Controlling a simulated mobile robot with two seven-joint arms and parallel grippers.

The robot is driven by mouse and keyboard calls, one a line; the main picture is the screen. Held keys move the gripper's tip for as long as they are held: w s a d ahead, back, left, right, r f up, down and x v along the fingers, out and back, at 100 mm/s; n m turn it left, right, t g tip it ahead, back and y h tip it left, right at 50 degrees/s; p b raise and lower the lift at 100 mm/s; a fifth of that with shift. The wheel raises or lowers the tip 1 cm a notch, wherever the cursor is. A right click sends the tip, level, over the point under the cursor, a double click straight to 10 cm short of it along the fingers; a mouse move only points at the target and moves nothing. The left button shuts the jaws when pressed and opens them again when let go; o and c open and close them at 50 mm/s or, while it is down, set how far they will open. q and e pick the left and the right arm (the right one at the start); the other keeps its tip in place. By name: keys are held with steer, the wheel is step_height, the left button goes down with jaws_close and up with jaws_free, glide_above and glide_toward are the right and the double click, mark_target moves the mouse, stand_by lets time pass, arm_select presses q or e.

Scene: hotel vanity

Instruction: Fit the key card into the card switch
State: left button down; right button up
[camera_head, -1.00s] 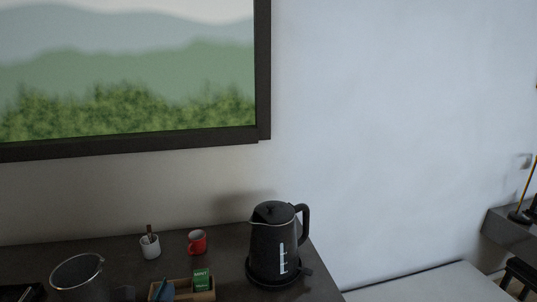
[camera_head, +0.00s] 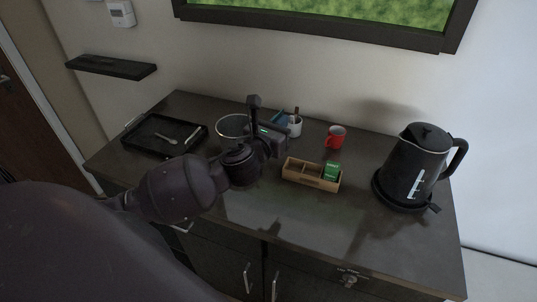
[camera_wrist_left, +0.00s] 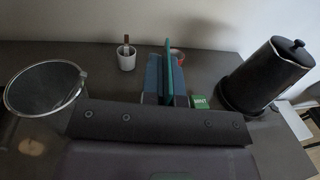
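My left gripper (camera_head: 268,128) is above the back middle of the dark counter, reached by my arm from the left. It appears shut on a thin blue and teal card, the key card (camera_head: 281,119), held upright. In the left wrist view the key card (camera_wrist_left: 168,72) stands edge-on beyond the dark gripper body. A white wall device (camera_head: 121,13) with a small panel, which looks like the card switch, is at the top left, well apart from the card. Its slot is too small to make out. My right gripper is not in view.
A wooden box (camera_head: 297,175) with a green mint packet (camera_head: 331,171), a red mug (camera_head: 336,138), a white cup (camera_head: 295,127) and a black kettle (camera_head: 414,165) stand on the counter. A black tray (camera_head: 150,138) and a wall shelf (camera_head: 110,67) are at left. The counter front is clear.

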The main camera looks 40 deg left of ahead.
arm_select(q)
steer(key=w+a+r+n+y, duration=0.2)
steer(key=w+a, duration=0.1)
steer(key=a, duration=0.5)
steer(key=shift+g+y, duration=0.3)
steer(key=shift+y, duration=0.1)
step_height(320, 180, down, 20)
steer(key=b, duration=0.3)
steer(key=shift+a+f, duration=0.1)
steer(key=shift+f, duration=0.15)
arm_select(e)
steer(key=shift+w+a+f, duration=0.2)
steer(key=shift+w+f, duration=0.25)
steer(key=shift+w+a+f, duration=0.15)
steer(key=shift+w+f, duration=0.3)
